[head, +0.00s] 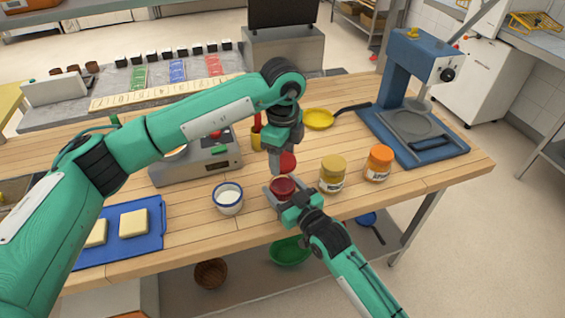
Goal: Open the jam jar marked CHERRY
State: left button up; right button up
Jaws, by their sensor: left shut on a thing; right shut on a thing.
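A jar with a dark red top surface (284,186) stands on the wooden table. My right gripper (282,196) is shut around it from the front. A red round lid (288,162) is tilted just above and behind that jar. My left gripper (277,160) is shut on this lid, which looks apart from the jar. The jar's label is hidden by the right gripper, so I cannot read CHERRY. To the right stand a jar with a yellow lid (333,173) and a jar with an orange lid (379,163), both closed.
A white cup with a blue rim (228,199) stands left of the held jar. A blue board (150,241) with pale blocks lies at front left. A scale (213,165), a yellow pan (319,119) and a blue press (398,90) stand behind.

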jog(key=o, duration=2)
jog(key=shift+c, duration=0.2)
jog(key=shift+s, duration=0.1)
